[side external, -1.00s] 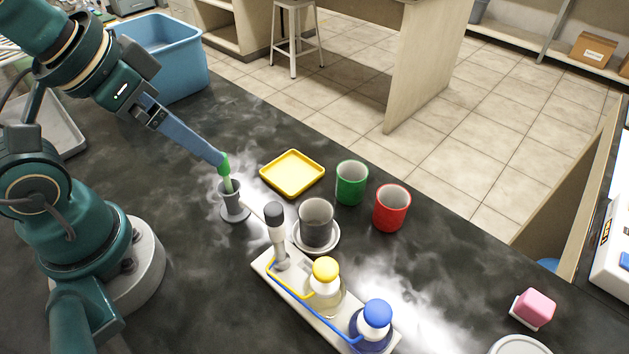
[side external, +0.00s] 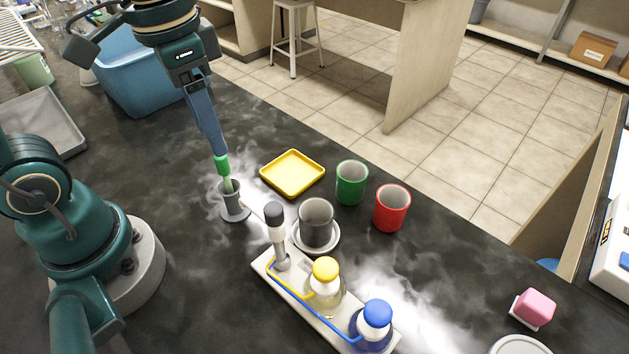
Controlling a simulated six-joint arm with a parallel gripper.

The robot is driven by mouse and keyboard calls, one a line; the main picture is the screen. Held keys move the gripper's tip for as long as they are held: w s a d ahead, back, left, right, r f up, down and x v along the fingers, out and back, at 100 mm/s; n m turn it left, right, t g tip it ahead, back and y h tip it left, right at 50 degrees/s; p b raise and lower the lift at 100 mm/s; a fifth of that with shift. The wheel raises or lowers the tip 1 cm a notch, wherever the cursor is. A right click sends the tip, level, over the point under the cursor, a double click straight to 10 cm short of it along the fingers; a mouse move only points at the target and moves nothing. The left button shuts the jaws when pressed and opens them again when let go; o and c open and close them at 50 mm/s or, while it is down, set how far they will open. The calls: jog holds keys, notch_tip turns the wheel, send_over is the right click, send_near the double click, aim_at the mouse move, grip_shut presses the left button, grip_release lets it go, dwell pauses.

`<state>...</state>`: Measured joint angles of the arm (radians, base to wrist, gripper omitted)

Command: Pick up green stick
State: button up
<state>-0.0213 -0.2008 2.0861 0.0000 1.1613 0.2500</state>
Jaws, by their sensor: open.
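The green stick (side external: 222,166) stands nearly upright in a small dark grey holder (side external: 234,207) with a round base. It has a bright green top and a paler green shaft that goes down into the holder. My gripper (side external: 219,151) points down from above, with its blue fingers at the stick's green top. The fingers overlap the top in this view, and the gap between them is too small to see. The stick still sits in the holder.
A yellow tray (side external: 292,173), a green cup (side external: 351,183) and a red cup (side external: 391,208) stand to the right. A grey cup (side external: 316,223) on a saucer and a dispenser rack (side external: 290,294) with yellow-capped and blue-capped bottles are nearby. A blue bin (side external: 140,80) stands behind.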

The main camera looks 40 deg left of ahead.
aim_at(221, 160)
jog(key=shift+w+f+g, duration=0.35)
jog(key=shift+f+g, duration=0.05)
jog(key=shift+f, duration=2.95)
grip_shut()
